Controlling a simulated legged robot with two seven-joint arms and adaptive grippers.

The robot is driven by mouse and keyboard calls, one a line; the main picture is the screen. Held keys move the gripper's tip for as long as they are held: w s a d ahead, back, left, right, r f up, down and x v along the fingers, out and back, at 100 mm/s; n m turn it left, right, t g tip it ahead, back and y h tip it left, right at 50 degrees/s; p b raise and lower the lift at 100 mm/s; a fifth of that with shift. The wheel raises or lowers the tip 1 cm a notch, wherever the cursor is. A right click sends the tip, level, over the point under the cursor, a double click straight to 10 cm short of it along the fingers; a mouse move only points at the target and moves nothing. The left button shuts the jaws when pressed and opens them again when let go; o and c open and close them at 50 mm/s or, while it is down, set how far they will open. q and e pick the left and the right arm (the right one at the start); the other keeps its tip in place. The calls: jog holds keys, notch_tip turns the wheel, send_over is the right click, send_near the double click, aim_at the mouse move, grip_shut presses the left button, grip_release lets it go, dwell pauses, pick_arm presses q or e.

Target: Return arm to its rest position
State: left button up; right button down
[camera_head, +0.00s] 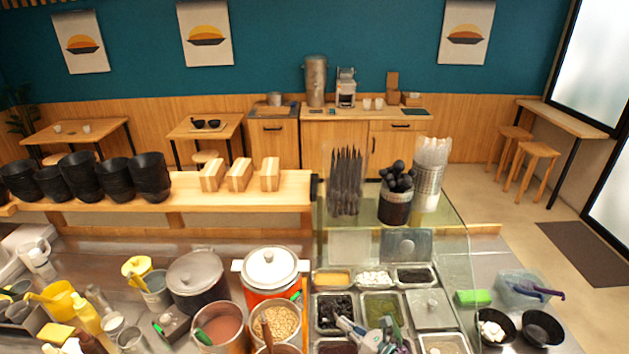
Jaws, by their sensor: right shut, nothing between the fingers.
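My right gripper (372,336) shows at the bottom edge, right of centre. It is shut with nothing held, low in the picture in front of the topping trays. Part of it is cut off by the lower edge, and I cannot tell its exact height over the trays. My left gripper is not in view. A black bowl (495,328) with white pieces in it stands on the counter at the lower right. An empty black bowl (542,327) stands beside it.
Metal trays of toppings (380,309) surround the gripper. A pot of beans (278,322), a reddish pot (219,325) and a lidded cooker (271,270) stand to the left. A glass guard (462,255) rises at the right. Stacked black bowls (82,176) line the shelf.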

jog(key=s+d+f+m+h, duration=0.4)
jog(key=s+d+m+h, duration=0.25)
jog(key=m, duration=0.95)
jog(key=s+d+f+m+h, duration=0.4)
jog(key=s+d+m+h, duration=0.3)
jog(key=m, duration=1)
jog(key=s+a+f+m+g+y, duration=0.1)
jog(key=s+a+f+m+g, duration=0.2)
jog(key=s, duration=0.7)
jog(key=s+a+f+m+g, duration=0.1)
jog(key=s+f+m+g, duration=0.3)
jog(key=s, duration=0.5)
notch_tip(320, 180, down, 28)
jog(key=s+d+g+b, duration=0.2)
jog(key=g+b, duration=0.1)
jog(key=b, duration=0.2)
pick_arm(q)
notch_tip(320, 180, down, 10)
jog(key=b, duration=0.5)
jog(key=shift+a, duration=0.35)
pick_arm(e)
jog(key=s+d+f, duration=0.1)
jog(key=s+f, duration=0.8)
jog(key=f, duration=0.3)
jog(key=s+d+f+g, duration=0.1)
jog(key=s+d+f, duration=0.1)
jog(key=s+f, duration=0.8)
notch_tip(320, 180, down, 2)
jog(key=shift+d, duration=0.15)
